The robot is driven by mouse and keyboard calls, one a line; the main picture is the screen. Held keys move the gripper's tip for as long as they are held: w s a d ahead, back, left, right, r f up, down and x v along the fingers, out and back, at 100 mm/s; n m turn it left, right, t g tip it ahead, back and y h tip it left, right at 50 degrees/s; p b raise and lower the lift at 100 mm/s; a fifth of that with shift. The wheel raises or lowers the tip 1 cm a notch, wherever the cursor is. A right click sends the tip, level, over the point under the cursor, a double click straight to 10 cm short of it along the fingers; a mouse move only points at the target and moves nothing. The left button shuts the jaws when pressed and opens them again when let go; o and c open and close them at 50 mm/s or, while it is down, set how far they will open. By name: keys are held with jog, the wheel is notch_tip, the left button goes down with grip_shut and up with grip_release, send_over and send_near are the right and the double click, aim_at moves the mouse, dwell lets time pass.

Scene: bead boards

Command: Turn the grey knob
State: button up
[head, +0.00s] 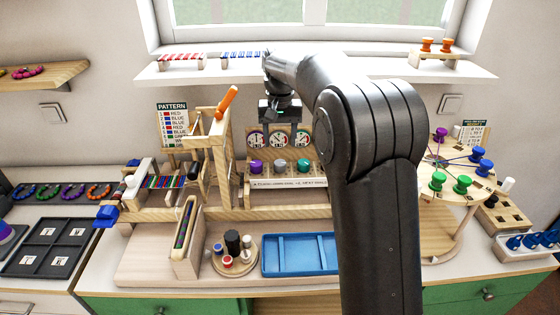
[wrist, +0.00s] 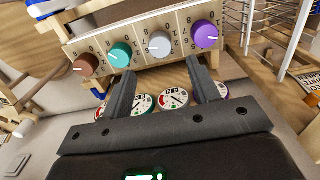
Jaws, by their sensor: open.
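The grey knob (wrist: 159,44) sits on a pale wooden panel, between the teal knob (wrist: 120,55) and the purple knob (wrist: 205,34) in the wrist view. In the head view the grey knob (head: 281,167) is partly in shadow, beside the purple knob (head: 256,167). My gripper (wrist: 161,72) is open and empty, its two fingers spread to either side of the grey knob's line and apart from it. In the head view my gripper (head: 283,128) hangs above the knob row, in front of the round dials (head: 256,140).
A brown knob (wrist: 86,64) ends the row in the wrist view; my arm hides it in the head view. A wooden frame with an orange handle (head: 227,101) stands close left of my gripper. A blue tray (head: 300,255) lies in front.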

aim_at(280, 163)
notch_tip(280, 163, down, 8)
jog(key=shift+f, duration=0.1)
dwell(0.4)
jog(key=c, duration=1)
jog(key=shift+o, duration=0.2)
jog(key=shift+m, duration=3.5)
jog(key=o, duration=1)
jog(key=shift+c, duration=0.2)
